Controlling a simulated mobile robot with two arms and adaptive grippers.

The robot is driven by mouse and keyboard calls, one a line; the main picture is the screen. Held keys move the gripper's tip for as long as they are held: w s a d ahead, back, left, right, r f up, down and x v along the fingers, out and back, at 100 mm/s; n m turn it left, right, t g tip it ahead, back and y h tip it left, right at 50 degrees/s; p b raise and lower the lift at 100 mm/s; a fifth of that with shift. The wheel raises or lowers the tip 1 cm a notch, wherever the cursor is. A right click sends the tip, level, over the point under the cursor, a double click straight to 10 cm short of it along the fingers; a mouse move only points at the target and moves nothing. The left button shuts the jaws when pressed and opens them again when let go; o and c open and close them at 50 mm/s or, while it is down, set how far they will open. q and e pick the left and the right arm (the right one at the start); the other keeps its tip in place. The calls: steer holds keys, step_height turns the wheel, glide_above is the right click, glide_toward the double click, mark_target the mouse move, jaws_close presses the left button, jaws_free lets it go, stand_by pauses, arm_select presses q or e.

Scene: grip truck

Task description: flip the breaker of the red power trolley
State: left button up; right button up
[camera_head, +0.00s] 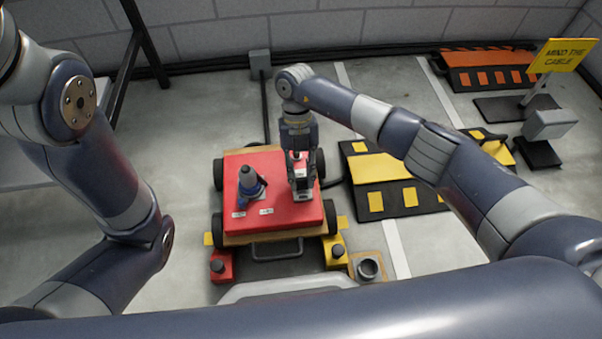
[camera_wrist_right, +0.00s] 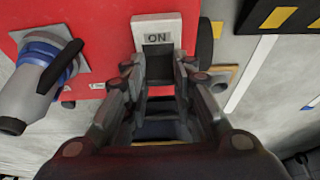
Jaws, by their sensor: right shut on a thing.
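The red power trolley (camera_head: 285,217) stands on the floor in front of me, and its red top also fills the upper left of the right wrist view (camera_wrist_right: 95,25). The breaker (camera_wrist_right: 158,28) on its top has a pale plate reading ON, seen just beyond my fingertips. My right gripper (camera_head: 301,182) reaches down onto the top's right side.
A blue-grey plug (camera_head: 250,183) sits on the trolley's top, left of my right gripper. Yellow-black cable ramps (camera_head: 385,200) lie to the right. A MIND THE CABLE sign (camera_head: 562,55) stands back right. Red (camera_head: 220,266) and yellow (camera_head: 337,252) blocks sit at the trolley's front.

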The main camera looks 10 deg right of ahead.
steer(key=o, duration=1.1)
steer(key=shift+c, duration=0.2)
steer(key=v, duration=1.2)
